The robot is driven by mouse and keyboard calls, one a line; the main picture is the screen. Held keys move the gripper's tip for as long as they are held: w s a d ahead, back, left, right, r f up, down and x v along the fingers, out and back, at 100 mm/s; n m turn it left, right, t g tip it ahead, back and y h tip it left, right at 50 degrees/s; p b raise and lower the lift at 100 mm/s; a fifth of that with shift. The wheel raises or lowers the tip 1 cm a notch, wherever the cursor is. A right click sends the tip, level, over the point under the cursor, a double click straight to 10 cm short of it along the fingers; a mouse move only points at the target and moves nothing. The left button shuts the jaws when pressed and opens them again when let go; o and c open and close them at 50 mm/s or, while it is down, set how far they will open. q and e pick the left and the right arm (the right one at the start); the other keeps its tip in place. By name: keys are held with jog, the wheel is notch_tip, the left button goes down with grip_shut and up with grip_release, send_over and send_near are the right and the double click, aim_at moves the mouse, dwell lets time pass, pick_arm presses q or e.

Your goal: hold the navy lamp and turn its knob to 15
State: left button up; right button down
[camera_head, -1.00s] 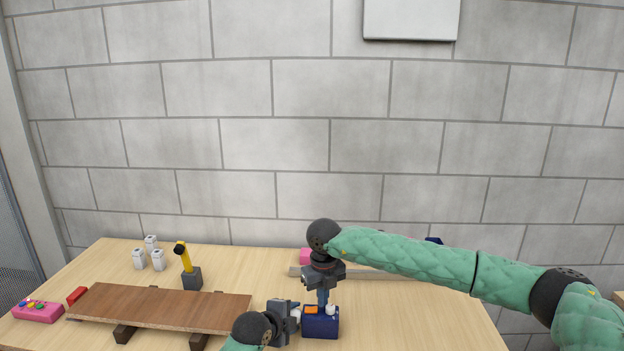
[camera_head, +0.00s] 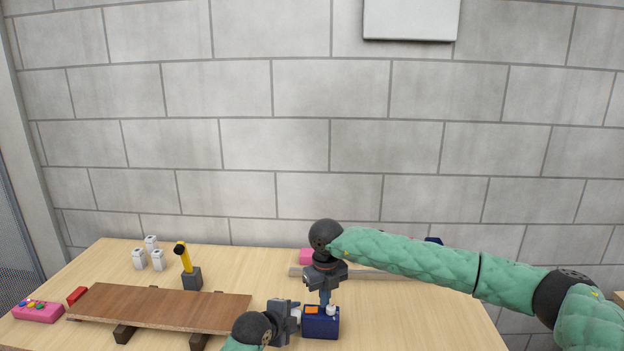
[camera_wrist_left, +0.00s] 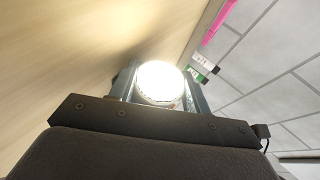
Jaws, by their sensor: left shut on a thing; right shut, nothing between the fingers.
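The navy lamp (camera_head: 321,330) stands on the table at the lower middle of the head view, with an orange patch and a small white knob (camera_head: 331,310) on top. My left gripper (camera_head: 297,316) is shut on the lamp from its left side. In the left wrist view the lamp's round face (camera_wrist_left: 158,83) glows bright white between the fingers. My right gripper (camera_head: 325,298) points down from above, shut and empty, with its tips just above or at the lamp's top by the knob. I cannot tell whether they touch the knob, and the knob's reading is too small to make out.
A brown board (camera_head: 160,308) lies on dark supports at the left. A yellow-and-black tool on a dark block (camera_head: 191,278), several white pieces (camera_head: 157,260) and a pink button box (camera_head: 38,311) stand around it. A grey bar (camera_head: 385,274) lies behind my right gripper. The table's right front is clear.

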jog(key=shift+w+d+f, duration=0.1)
jog(key=shift+w+d, duration=0.2)
jog(key=shift+d, duration=0.45)
jog(key=shift+w, duration=0.15)
dwell(0.3)
jog(key=shift+w, duration=0.3)
notch_tip(320, 180, up, 6)
dwell(0.5)
jog(key=shift+s+a+f, duration=0.25)
jog(key=shift+a+f, duration=0.05)
jog(key=shift+f, duration=0.65)
jog(key=shift+s+a+f, duration=0.2)
jog(key=shift+a+f, duration=0.15)
jog(key=shift+f, duration=0.65)
jog(key=shift+s+a+f, duration=0.25)
jog(key=shift+a+f, duration=0.05)
jog(key=shift+f, duration=0.65)
